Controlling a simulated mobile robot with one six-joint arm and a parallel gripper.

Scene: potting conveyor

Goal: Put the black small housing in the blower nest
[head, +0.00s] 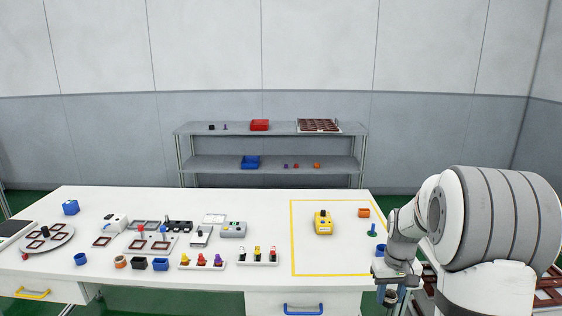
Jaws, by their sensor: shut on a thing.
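My gripper (391,294) is at the lower right, pointing down beside the right end of the white table. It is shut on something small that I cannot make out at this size. A small black box-like housing (139,263) stands near the table's front edge on the left, between an orange round part and a blue box, well away from my gripper. Another small black piece (212,127) is on the top shelf at the back. I cannot tell which fixture is the blower nest; several dark-red square frames (81,258) lie at the left of the table.
The white table (270,195) holds a grey turntable (62,238), small devices and racks of coloured parts. A yellow-taped area at right holds a yellow device (323,222) and is otherwise mostly clear. A grey shelf (200,162) with bins stands behind.

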